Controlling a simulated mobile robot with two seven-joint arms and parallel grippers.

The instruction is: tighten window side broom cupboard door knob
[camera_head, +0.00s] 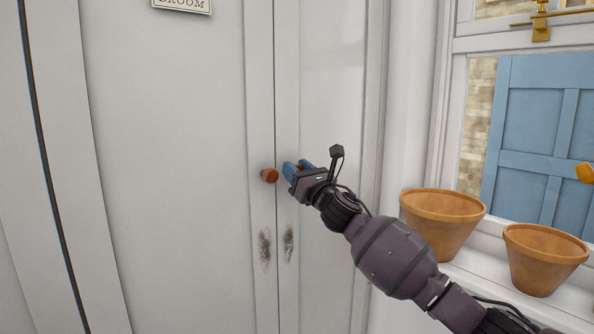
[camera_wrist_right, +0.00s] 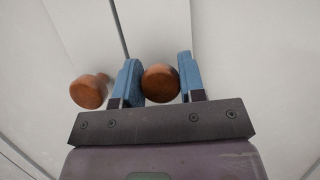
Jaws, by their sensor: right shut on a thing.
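The broom cupboard has two white doors that meet at a vertical seam. The window side door (camera_head: 330,80) is the right one, and its round brown knob (camera_wrist_right: 161,83) sits between the blue fingers of my right gripper (camera_head: 297,168). My right gripper is shut on this knob, which the fingers mostly hide in the head view. The other door's brown knob (camera_head: 269,175) is free, just left of the gripper, and also shows in the right wrist view (camera_wrist_right: 88,93). My left gripper is not in view.
A sign reading BROOM (camera_head: 182,4) hangs on the left door (camera_head: 165,130). Dark scuffs (camera_head: 265,247) mark both doors below the knobs. Two terracotta pots (camera_head: 442,206) (camera_head: 541,258) stand on the window sill at right, near my right arm.

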